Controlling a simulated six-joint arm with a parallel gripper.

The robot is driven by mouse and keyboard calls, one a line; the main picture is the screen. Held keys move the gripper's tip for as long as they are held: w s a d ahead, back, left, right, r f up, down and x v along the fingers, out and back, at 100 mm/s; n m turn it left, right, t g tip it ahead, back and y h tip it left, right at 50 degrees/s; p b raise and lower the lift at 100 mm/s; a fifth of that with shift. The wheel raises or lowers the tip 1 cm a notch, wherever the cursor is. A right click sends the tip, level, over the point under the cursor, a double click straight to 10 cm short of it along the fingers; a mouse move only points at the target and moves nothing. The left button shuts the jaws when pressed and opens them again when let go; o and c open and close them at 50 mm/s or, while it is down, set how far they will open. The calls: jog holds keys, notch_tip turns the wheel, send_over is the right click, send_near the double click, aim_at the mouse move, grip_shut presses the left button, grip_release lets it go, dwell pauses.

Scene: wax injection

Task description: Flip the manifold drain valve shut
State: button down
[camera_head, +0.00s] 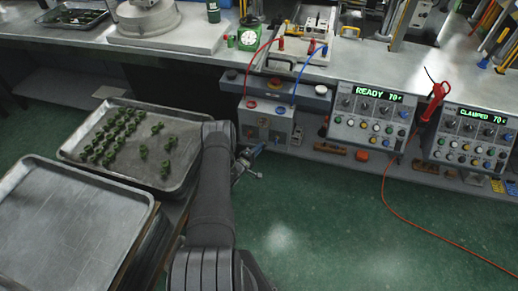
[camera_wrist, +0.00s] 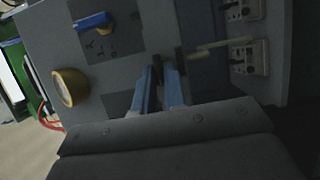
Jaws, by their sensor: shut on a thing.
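The manifold is a grey box (camera_head: 266,124) under the bench edge, with a red and a blue hose on top. In the wrist view its face (camera_wrist: 155,22) carries a blue lever (camera_wrist: 92,21) on a dark marked plate, and a second dark plate (camera_wrist: 121,103) lower down. My gripper (camera_wrist: 165,68) is at the box face beside this lower plate, its narrow jaws close together. It is shut on what seems to be the drain valve handle, mostly hidden between the jaws. In the head view my gripper (camera_head: 252,158) is at the box's lower front.
A brass-rimmed gauge (camera_wrist: 70,87) is left of the jaws; a pale lever (camera_wrist: 212,45) and switch plates (camera_wrist: 248,57) are right. A tray of green parts (camera_head: 174,185) and an empty tray (camera_head: 75,225) stand left. Control boxes (camera_head: 370,119) sit right. The green floor is open.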

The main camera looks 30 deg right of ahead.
jog(key=c, duration=1.5)
grip_release()
jog(key=shift+c, duration=0.2)
jog(key=shift+a, duration=0.1)
jog(key=v, duration=1.7)
jog(key=shift+s+f, duration=0.1)
jog(key=x, duration=1.7)
